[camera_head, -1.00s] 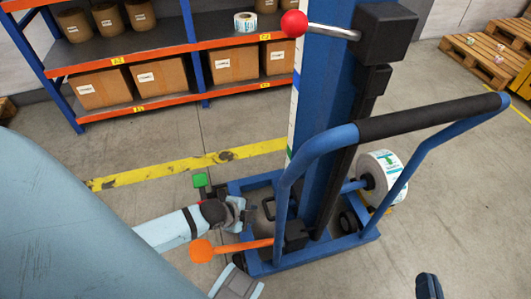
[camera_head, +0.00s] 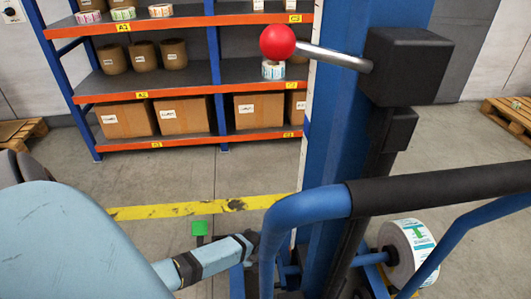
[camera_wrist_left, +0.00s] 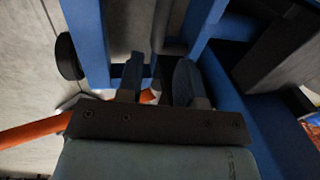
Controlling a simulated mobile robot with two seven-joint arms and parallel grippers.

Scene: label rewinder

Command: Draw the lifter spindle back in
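The blue lifter mast (camera_head: 345,150) stands right of centre in the head view. Its spindle (camera_head: 370,259) is a short blue bar at lower right, carrying a white label roll (camera_head: 412,250). A red-knobbed lever (camera_head: 278,42) sticks out left from a black box high on the mast. My left gripper (camera_head: 254,238) is low beside the lifter's left side, partly hidden by the handle frame. In the left wrist view its two fingers (camera_wrist_left: 158,78) are apart, among blue frame bars. An orange lever (camera_wrist_left: 35,131) passes at left there. My right gripper is out of view.
The black-gripped push handle (camera_head: 440,196) crosses in front of the mast. A green pad (camera_head: 199,229) stands left of the lifter. Shelves with boxes (camera_head: 180,112) stand behind a yellow floor line (camera_head: 165,210). Pallets (camera_head: 512,115) lie at far right.

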